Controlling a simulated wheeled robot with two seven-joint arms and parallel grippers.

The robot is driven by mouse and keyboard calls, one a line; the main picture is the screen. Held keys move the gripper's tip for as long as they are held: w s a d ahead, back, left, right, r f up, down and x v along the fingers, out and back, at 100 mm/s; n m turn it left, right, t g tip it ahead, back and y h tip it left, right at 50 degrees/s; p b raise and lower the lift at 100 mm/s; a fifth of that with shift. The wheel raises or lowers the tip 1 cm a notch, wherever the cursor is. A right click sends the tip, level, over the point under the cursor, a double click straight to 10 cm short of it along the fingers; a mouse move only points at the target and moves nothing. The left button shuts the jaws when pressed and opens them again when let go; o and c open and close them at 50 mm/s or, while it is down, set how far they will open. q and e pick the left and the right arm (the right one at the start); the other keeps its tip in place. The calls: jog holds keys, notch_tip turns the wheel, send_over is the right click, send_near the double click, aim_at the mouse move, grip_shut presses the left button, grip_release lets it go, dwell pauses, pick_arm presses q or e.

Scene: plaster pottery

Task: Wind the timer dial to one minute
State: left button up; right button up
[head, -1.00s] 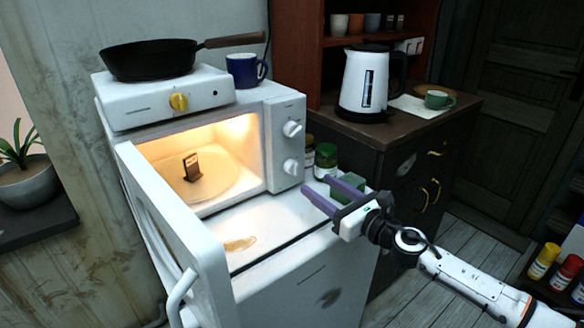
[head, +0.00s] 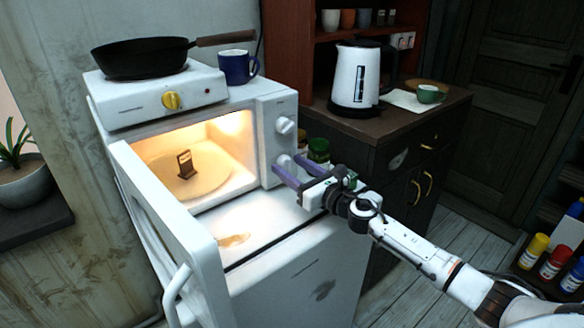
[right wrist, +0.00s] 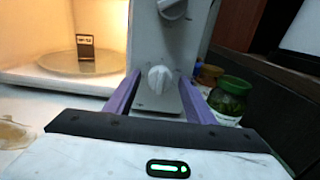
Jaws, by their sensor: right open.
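The microwave (head: 262,110) stands open and lit, with two white dials on its right panel. The lower dial (right wrist: 159,78) lies between the purple fingers of my right gripper (head: 287,168), which is open. In the right wrist view, one finger is on each side of this dial, and the dial's ridge looks roughly upright. I cannot tell whether the fingers touch it. The upper dial (head: 285,126) is clear above the fingers. The dial markings are too small to read. My left gripper is out of view.
The open microwave door (head: 175,215) juts forward at left. Jars (head: 318,149) stand just right of the microwave, close to my right gripper. A hotplate (head: 150,108) with a black pan (head: 140,58) and a blue mug (head: 238,67) sit on top. A kettle (head: 357,77) stands on the cabinet.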

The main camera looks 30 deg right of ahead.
jog(key=c, duration=1)
jog(key=shift+c, duration=0.3)
jog(key=shift+m, duration=0.3)
jog(key=m, duration=0.3)
jog(key=m+p, duration=0.1)
jog(key=m, duration=0.3)
jog(key=shift+m, duration=0.3)
jog(key=m+p, duration=0.2)
jog(key=m, duration=0.4)
jog(key=shift+r, duration=0.1)
jog(key=m+p, duration=0.1)
jog(key=m, duration=0.3)
jog(key=shift+m, duration=0.3)
jog(key=shift+m+p, duration=0.55)
jog(key=shift+m, duration=0.85)
